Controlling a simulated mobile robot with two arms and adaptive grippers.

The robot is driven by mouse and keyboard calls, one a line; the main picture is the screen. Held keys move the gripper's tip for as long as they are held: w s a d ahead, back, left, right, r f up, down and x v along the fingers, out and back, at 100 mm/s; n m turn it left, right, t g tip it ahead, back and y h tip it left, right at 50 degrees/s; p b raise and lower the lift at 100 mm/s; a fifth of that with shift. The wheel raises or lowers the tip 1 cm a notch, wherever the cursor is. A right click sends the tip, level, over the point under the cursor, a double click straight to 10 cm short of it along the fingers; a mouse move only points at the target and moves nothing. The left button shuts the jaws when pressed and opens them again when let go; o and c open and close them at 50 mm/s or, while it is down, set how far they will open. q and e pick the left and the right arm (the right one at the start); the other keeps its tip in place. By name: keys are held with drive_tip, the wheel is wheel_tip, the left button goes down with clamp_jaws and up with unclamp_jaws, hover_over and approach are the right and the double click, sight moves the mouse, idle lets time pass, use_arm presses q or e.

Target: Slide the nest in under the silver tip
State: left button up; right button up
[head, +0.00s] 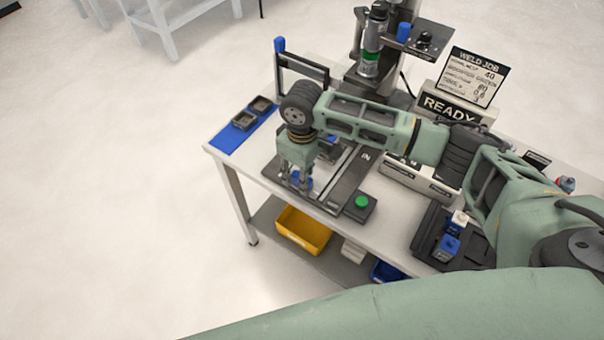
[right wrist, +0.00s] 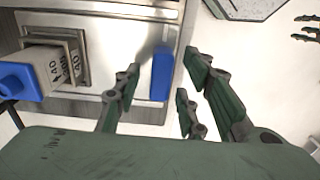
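The silver tip (head: 369,66) hangs under the press column at the back of the bench. The nest (head: 327,148) is on the slide rail in front of it, clear of the tip and partly hidden by my right arm. In the right wrist view the nest (right wrist: 62,58) holds a grey part with a blue end. The slide's blue handle (right wrist: 162,76) lies between the open fingers of my right gripper (right wrist: 158,92), with no visible contact; in the head view the gripper (head: 296,188) points down there. My left gripper (right wrist: 306,28) shows at the right wrist view's edge, fingers apart and empty.
A green button box (head: 361,207) stands right of the rail. A blue mat (head: 232,138) with two dark trays is at the left bench end. A dark tray (head: 427,240) with blue-and-white parts is at the right. A yellow bin (head: 303,232) sits on the lower shelf.

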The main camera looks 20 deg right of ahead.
drive_tip(key=shift+a+f, duration=0.1)
drive_tip(key=shift+f, duration=0.65)
clamp_jaws()
